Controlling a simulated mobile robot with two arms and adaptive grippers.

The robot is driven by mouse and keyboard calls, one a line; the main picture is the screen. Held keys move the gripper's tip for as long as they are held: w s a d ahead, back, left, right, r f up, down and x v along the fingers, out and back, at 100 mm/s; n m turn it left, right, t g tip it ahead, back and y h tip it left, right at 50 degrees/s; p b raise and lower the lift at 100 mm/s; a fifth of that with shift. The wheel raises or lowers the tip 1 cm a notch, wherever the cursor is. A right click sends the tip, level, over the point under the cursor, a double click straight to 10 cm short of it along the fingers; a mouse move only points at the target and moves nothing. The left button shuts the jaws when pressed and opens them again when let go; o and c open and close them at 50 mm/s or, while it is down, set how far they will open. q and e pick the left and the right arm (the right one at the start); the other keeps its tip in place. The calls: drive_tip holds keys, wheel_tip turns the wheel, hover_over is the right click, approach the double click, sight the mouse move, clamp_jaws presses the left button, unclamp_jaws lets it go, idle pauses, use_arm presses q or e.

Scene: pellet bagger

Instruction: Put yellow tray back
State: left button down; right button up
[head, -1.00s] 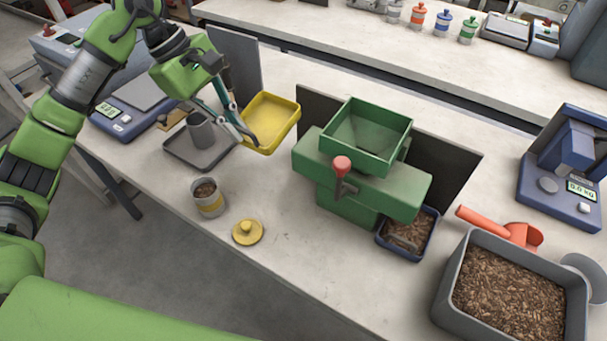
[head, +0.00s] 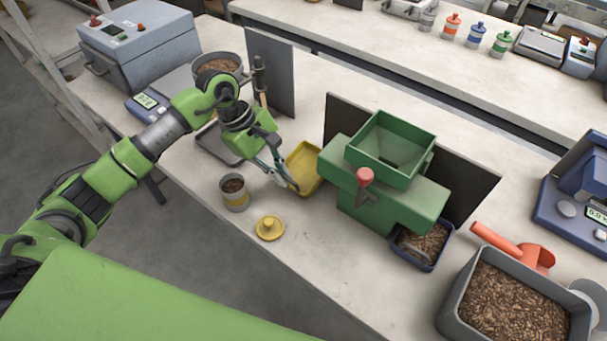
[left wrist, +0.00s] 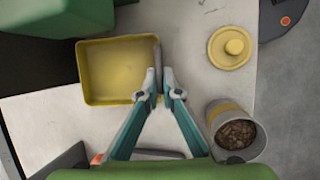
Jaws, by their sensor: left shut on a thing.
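The empty yellow tray (head: 305,160) is left of the green machine, with its long side slanting in the head view. In the left wrist view the yellow tray (left wrist: 112,70) shows from above, next to the machine's green body. My left gripper (head: 287,184) is shut on the tray's near rim; its fingertips (left wrist: 157,85) meet at the tray's right edge in the wrist view. The tray looks level and low over the bench; I cannot tell if it touches. My right gripper is in no view.
The green machine (head: 390,195) stands close right of the tray. A pellet-filled tin (head: 234,194) and a yellow lid (head: 270,228) stand in front. A grey tray (head: 218,145) lies behind my left arm. A dark panel (head: 270,75) stands at the back.

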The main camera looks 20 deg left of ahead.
sight(311, 192)
use_arm(q)
drive_tip(key=shift+d, duration=0.85)
drive_tip(key=d+p, duration=0.2)
drive_tip(key=d, duration=0.1)
drive_tip(key=shift+w+d+r, duration=0.2)
drive_tip(key=shift+d, duration=0.1)
drive_tip(key=shift+d+f, duration=0.1)
drive_tip(key=shift+f, duration=0.5)
drive_tip(key=shift+f, duration=0.1)
drive_tip(key=c, duration=2.2)
unclamp_jaws()
drive_tip(key=shift+c, duration=0.2)
